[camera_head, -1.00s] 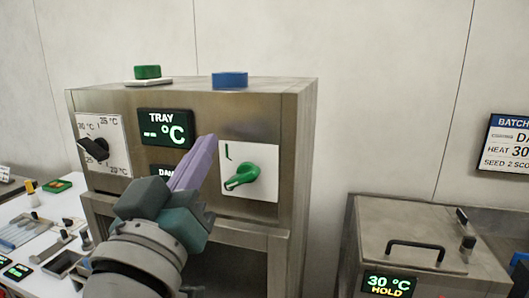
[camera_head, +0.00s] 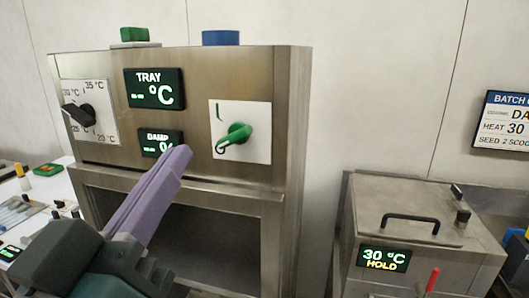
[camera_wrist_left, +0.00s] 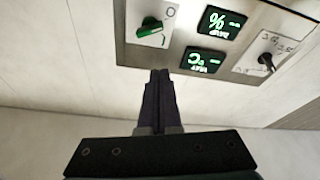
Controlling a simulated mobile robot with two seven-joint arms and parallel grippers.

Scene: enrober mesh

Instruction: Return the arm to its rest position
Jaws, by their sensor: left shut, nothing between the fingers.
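My left gripper (camera_head: 178,158) comes in from the lower left in the head view, its long purple fingers pressed together and empty. In the left wrist view the closed fingers (camera_wrist_left: 158,76) point at the cabinet's panel, which appears upside down. The panel carries a green knob (camera_head: 236,136) on a white plate and a black temperature dial (camera_head: 80,115). The green knob also shows in the left wrist view (camera_wrist_left: 150,27). My right gripper is not in view.
A green button (camera_head: 134,35) and a blue block (camera_head: 220,38) sit on the cabinet top. Below the panel is a dark open bay (camera_head: 215,240). A lidded steel unit (camera_head: 425,213) with a black handle stands at right. Small items lie on the white table at left.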

